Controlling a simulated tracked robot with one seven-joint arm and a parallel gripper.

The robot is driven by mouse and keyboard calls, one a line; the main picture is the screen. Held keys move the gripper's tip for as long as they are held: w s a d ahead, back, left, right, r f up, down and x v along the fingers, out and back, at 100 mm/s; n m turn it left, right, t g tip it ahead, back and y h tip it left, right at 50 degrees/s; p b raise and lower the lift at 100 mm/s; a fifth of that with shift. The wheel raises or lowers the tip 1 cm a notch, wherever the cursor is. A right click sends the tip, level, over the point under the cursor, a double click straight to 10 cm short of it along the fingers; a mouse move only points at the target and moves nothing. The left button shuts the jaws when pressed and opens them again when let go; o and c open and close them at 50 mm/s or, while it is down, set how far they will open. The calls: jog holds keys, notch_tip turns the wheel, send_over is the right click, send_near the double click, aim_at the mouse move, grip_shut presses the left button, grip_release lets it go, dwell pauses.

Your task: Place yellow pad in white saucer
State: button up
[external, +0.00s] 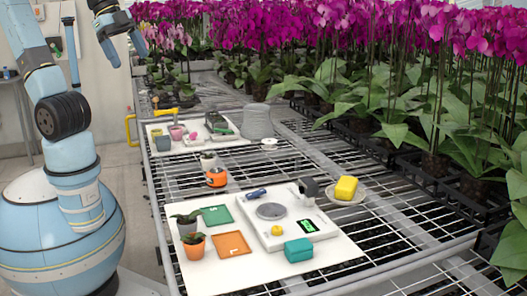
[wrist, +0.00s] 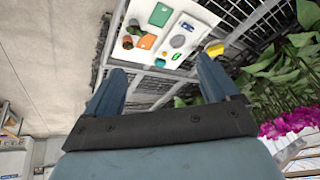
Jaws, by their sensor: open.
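In the wrist view the yellow pad (wrist: 214,48) shows small, beyond my right finger; the saucer is hard to make out there. My gripper (external: 125,50) is raised high at the upper left in the external view, far from the pad. The wrist view shows its two fingers (wrist: 159,66) spread wide with nothing between them.
The white board (external: 345,252) holds a scale (external: 290,233), a teal block (external: 298,251), green and orange squares, and potted plants. A second tray, an orange item (external: 216,177) and a small white dish (external: 268,144) sit farther back. Orchids line the right side of the wire bench.

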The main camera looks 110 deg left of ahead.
jog(key=s+d+f+n+h, duration=0.1)
jog(key=s+d, duration=0.1)
jog(key=s, duration=0.3)
jog(key=shift+s+d+f+t, duration=0.2)
jog(key=shift+d+f+t, duration=0.1)
jog(key=shift+f, duration=0.1)
